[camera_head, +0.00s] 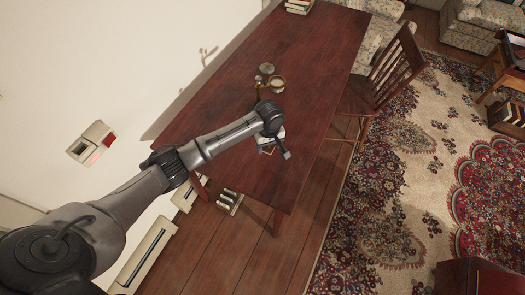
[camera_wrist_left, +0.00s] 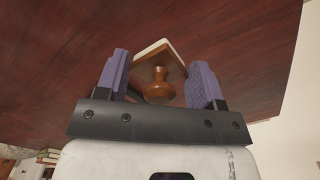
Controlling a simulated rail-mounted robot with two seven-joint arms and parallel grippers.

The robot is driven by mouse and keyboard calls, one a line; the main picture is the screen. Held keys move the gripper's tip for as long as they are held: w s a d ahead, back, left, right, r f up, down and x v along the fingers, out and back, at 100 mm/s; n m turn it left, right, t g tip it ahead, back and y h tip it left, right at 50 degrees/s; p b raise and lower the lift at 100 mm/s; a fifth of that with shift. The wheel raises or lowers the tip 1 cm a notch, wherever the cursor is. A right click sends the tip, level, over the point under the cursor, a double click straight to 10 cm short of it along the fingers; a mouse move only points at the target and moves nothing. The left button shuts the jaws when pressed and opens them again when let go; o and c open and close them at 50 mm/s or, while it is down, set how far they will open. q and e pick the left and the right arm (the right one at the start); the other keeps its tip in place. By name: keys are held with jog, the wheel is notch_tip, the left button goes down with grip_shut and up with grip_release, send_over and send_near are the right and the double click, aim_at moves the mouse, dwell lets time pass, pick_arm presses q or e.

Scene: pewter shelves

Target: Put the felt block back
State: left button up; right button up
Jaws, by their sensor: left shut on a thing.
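My left gripper (camera_wrist_left: 161,78) shows in the left wrist view with its two purple-grey fingers either side of the felt block (camera_wrist_left: 158,91). The block has a brown wooden body with a round turned knob facing the wrist camera and a pale edge on its far side. The gripper is shut on it. In the head view my left gripper (camera_head: 273,139) is over the near part of the dark red wooden table (camera_head: 235,155), and the arm hides most of the block. I cannot tell how high it is above the tabletop. My right gripper is not in view.
A cup (camera_head: 277,84) and a small round grey-topped item (camera_head: 266,68) stand farther along the table. Books (camera_head: 298,6) lie at its far end. A wooden chair (camera_head: 385,75) stands at the right side. The far middle of the table is clear.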

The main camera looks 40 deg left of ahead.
pick_arm(q)
jog(key=shift+s+a+f, duration=0.15)
jog(key=shift+a+f, duration=0.25)
jog(key=shift+a, duration=0.2)
jog(key=shift+s+a+f, duration=0.1)
jog(key=shift+a+f, duration=0.3)
jog(key=shift+a, duration=0.2)
jog(key=shift+f+b, duration=0.6)
jog(key=shift+f, duration=1.4)
jog(key=o, duration=0.9)
jog(key=shift+f, duration=0.1)
